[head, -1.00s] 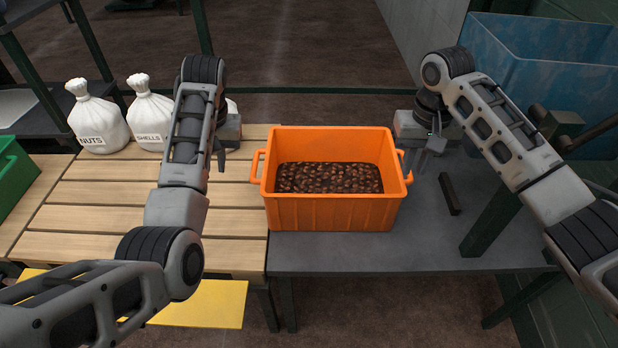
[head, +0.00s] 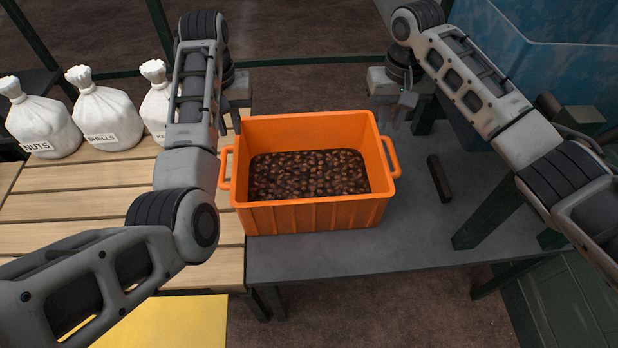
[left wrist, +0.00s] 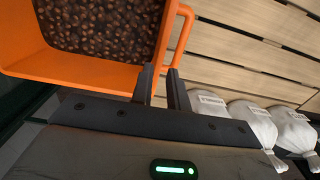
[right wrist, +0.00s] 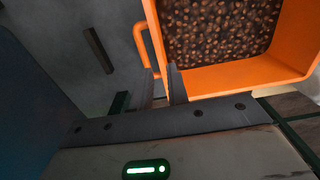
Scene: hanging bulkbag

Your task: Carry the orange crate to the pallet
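The orange crate (head: 308,212), filled with brown nut-like pieces, sits on the grey table (head: 330,258), its left side at the edge of the slatted wooden pallet (head: 95,205). My left gripper (head: 236,122) is open and empty behind the crate's left handle; the handle shows just past its fingers (left wrist: 163,80) in the left wrist view. My right gripper (head: 400,110) is open behind the right handle. In the right wrist view the handle's end shows near its fingers (right wrist: 160,78); contact cannot be told.
White sacks (head: 105,118), two lettered NUTS and SHELLS, stand along the pallet's back; my left arm partly hides one. A dark bar (head: 439,178) lies on the table right of the crate. The pallet's middle is clear.

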